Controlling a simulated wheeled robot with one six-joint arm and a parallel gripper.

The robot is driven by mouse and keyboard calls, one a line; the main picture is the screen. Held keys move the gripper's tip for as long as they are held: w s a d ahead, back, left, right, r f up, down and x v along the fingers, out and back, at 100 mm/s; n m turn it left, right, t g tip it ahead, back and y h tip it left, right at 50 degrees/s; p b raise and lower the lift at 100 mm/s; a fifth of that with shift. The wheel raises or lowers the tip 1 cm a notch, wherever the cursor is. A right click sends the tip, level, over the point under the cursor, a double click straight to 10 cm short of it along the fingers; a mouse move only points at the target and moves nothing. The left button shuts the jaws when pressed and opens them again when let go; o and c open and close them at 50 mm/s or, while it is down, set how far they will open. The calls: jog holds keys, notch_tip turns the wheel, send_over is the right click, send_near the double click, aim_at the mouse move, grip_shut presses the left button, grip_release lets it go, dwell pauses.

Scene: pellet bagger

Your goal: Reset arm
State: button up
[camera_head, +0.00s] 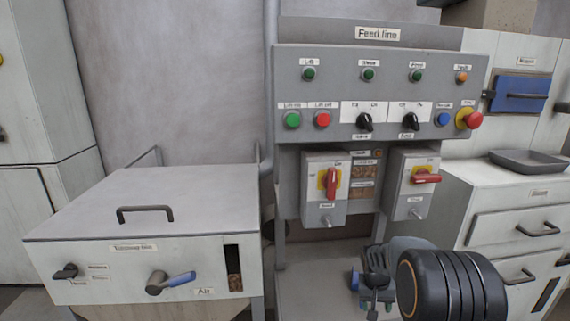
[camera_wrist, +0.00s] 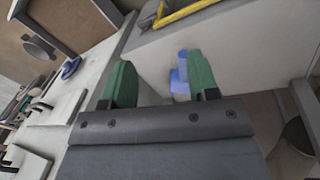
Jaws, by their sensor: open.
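In the head view, my dark arm is at the lower right of centre, below the Feed line panel (camera_head: 377,92). The gripper end there is small and partly hidden by the arm.
The panel has a red-handled switch box (camera_head: 326,212) and another box (camera_head: 412,209) beneath it. A lidded bin (camera_head: 170,204) with a blue-handled lever (camera_head: 171,283) stands at left. A drawer cabinet (camera_head: 505,232) with a dark tray (camera_head: 528,163) stands at right.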

jog(key=s+a+r+n+t+p, duration=0.1)
jog(key=s+a+r+p, duration=0.2)
jog(key=r, duration=0.9)
jog(key=s+a+r+n+t+y+p, duration=0.1)
jog(key=s+a+r+p, duration=0.2)
jog(key=s+r+p, duration=0.7)
jog(key=s+a+r+t+y+p, duration=0.1)
jog(key=s+a+r+p, duration=0.3)
jog(key=r+p, duration=0.6)
notch_tip(320, 180, up, 6)
jog(key=shift+s+r+n+t, duration=0.1)
jog(key=shift+s+n+t, duration=0.25)
jog(key=shift+s, duration=1.05)
